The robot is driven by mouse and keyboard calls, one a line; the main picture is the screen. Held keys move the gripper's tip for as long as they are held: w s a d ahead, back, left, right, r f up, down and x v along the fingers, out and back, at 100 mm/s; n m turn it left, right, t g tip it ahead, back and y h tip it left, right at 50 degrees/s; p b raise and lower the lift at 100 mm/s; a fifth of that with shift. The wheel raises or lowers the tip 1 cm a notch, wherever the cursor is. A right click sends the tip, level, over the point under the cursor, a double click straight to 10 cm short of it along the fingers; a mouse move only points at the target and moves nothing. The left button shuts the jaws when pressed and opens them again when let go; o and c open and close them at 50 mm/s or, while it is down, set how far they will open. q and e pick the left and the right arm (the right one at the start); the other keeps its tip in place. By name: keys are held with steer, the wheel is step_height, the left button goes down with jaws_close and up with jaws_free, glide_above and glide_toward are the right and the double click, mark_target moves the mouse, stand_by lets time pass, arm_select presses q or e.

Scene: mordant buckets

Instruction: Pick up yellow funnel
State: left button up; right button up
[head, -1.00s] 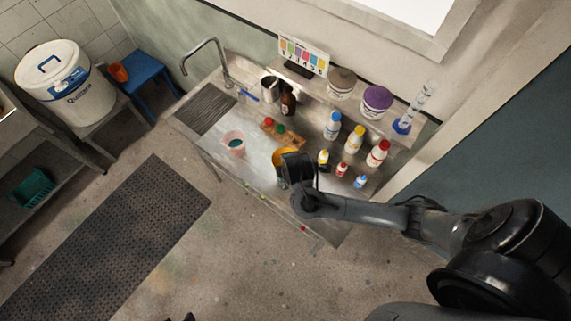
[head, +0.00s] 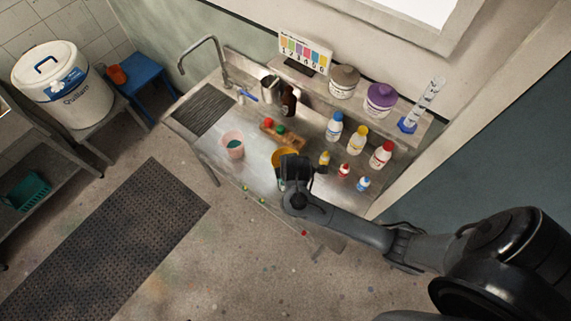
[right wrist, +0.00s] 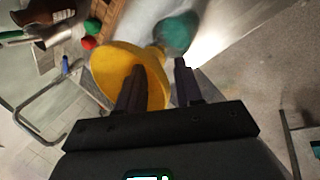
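The yellow funnel (head: 281,156) is on the steel counter in the head view, partly hidden behind my right gripper (head: 292,172). In the right wrist view the funnel (right wrist: 108,72) shows its wide yellow mouth at left of centre. The two dark fingers of my right gripper (right wrist: 160,72) are apart there. The left finger overlaps the funnel's mouth and the other finger is to the right of the funnel. I cannot tell whether either finger touches it. My left gripper is not in view.
A wooden rack (head: 283,133) with red and green caps stands just behind the funnel. A pink beaker (head: 233,146) is to its left. Small bottles (head: 324,158) and larger white bottles (head: 356,141) stand to the right. The counter's front strip is mostly clear.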

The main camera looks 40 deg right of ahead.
jaws_close()
steer(key=shift+r, duration=0.1)
steer(key=shift+r+p, duration=0.45)
steer(key=shift+r, duration=0.05)
step_height(320, 180, up, 8)
steer(key=p, duration=0.4)
steer(key=shift+f, duration=0.1)
steer(key=shift+r, duration=0.55)
